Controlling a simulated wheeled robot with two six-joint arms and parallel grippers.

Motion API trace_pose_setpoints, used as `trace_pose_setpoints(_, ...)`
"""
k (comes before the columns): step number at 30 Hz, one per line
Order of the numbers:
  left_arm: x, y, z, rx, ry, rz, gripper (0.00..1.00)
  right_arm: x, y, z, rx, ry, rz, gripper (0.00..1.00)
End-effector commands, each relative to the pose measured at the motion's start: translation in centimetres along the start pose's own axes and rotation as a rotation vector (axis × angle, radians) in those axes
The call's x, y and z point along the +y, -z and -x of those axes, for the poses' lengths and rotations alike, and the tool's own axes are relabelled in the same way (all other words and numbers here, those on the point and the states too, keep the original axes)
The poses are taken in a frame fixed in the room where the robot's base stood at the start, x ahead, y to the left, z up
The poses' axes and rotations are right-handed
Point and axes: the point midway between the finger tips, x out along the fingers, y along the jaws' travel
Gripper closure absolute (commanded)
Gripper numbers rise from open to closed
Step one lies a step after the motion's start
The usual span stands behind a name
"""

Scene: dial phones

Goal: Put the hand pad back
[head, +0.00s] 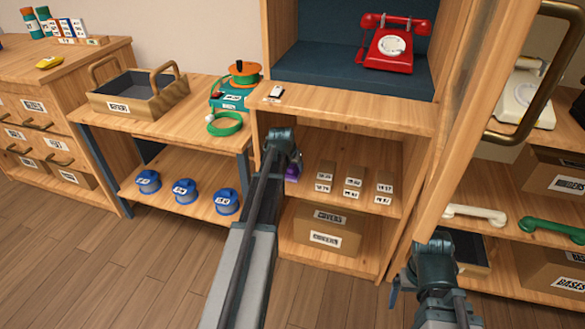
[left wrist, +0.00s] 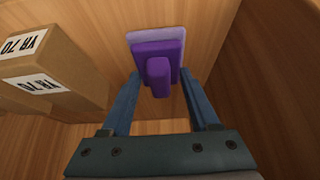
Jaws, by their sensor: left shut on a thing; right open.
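The hand pad (head: 291,174), purple with a paler pad face, is at the left end of the middle shelf (head: 330,200) under the red phone. My left gripper (head: 292,163) reaches into that shelf bay and mostly covers the pad in the head view. In the left wrist view the pad (left wrist: 158,50) sits between the two blue fingers, its purple grip block towards me. The gripper is shut on it. Whether the pad touches the shelf wood is unclear. My right gripper (head: 420,275) is low at the right, open, with no object visible in it.
Labelled small boxes (head: 353,185) stand right of the pad, and one box (left wrist: 60,72) is close on the left in the wrist view. A red phone (head: 393,43) stands above. An open door with a brass handle (head: 500,125) is at right.

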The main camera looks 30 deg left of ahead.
Motion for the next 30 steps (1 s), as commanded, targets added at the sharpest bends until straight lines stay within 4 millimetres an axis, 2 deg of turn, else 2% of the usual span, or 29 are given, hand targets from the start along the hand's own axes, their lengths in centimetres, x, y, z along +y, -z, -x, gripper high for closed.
trace_pose_setpoints(4,0.0,-0.2,-0.4,0.0,0.0,0.0,1.0,0.0,0.0,-0.4,0.0,0.0,-0.001,0.03)
trace_pose_setpoints(5,0.0,-0.2,-0.3,0.0,0.0,0.0,0.37,0.0,0.0,-0.4,0.0,0.0,-0.001,0.03)
trace_pose_setpoints(9,0.0,-0.1,-0.2,0.0,0.0,0.0,0.12,0.0,0.0,-0.3,0.0,0.0,-0.001,0.03)
trace_pose_setpoints(10,0.0,-0.1,-0.2,0.0,0.0,0.0,0.09,0.0,0.0,-0.3,0.0,0.0,-0.001,0.03)
trace_pose_setpoints(22,0.0,0.1,0.2,-0.001,0.0,0.0,0.09,0.0,0.0,0.2,0.0,0.0,0.0,0.03)
trace_pose_setpoints(30,0.0,0.2,3.2,0.0,0.0,0.0,0.09,0.3,-0.2,2.9,-0.001,-0.002,-0.002,0.03)
